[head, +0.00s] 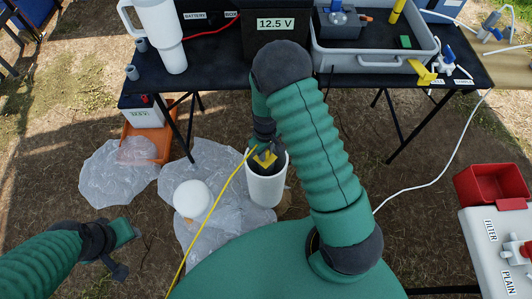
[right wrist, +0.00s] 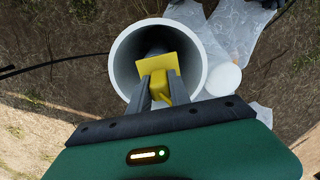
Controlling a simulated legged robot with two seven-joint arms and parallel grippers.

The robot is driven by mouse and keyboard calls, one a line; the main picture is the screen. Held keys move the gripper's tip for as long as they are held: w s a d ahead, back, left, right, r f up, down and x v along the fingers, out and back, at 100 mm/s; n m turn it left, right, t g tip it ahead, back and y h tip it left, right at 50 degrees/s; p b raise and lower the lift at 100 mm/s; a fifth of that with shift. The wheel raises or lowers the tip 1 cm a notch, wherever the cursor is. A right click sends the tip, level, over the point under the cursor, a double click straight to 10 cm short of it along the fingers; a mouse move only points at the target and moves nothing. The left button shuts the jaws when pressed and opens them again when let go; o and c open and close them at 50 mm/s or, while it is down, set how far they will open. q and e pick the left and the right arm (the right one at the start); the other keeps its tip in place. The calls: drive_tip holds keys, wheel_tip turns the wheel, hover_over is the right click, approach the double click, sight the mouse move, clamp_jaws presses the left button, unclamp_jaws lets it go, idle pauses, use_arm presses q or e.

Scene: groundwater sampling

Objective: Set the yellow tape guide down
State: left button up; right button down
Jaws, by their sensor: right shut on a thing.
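The yellow tape guide (head: 265,160) is at the mouth of the upright white well pipe (head: 267,189). My right gripper (head: 264,150) is shut on it from above. In the right wrist view the yellow tape guide (right wrist: 165,68) sits between the two dark fingers (right wrist: 160,95), in front of the open round mouth of the white pipe (right wrist: 122,52). I cannot tell whether the guide touches the rim. A yellow line (head: 213,208) runs from near the guide down to the lower left. My left gripper (head: 122,247) is at the lower left, away from the pipe; its jaw opening is unclear.
Clear plastic sheets (head: 115,178) lie on the ground, with a white round container (head: 192,199) beside the pipe. A black table (head: 225,72) with a 12.5 V box and a grey tray (head: 375,60) stands behind. A red bin (head: 490,186) and grey case (head: 490,270) are at right.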

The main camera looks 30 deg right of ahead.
drive_tip(key=c, duration=1.3)
unclamp_jaws()
drive_tip(key=shift+a, duration=0.1)
drive_tip(key=shift+o, duration=0.5)
drive_tip(key=shift+d+f, duration=0.1)
drive_tip(key=shift+d, duration=0.4)
wheel_tip(320, 180, up, 13)
drive_tip(key=p, duration=0.5)
use_arm(q)
drive_tip(key=v, duration=0.2)
drive_tip(key=w+v, duration=0.1)
drive_tip(key=v, duration=0.1)
drive_tip(key=shift+d+r, duration=0.15)
drive_tip(key=shift+r, duration=0.25)
use_arm(e)
drive_tip(key=s+a+r+m+t, duration=0.2)
drive_tip(key=s+a+r, duration=0.5)
drive_tip(key=s+r, duration=0.2)
drive_tip(key=shift+s+a+r+m+t, duration=0.15)
drive_tip(key=shift+a+r+m+t, duration=0.2)
drive_tip(key=shift+r, duration=0.55)
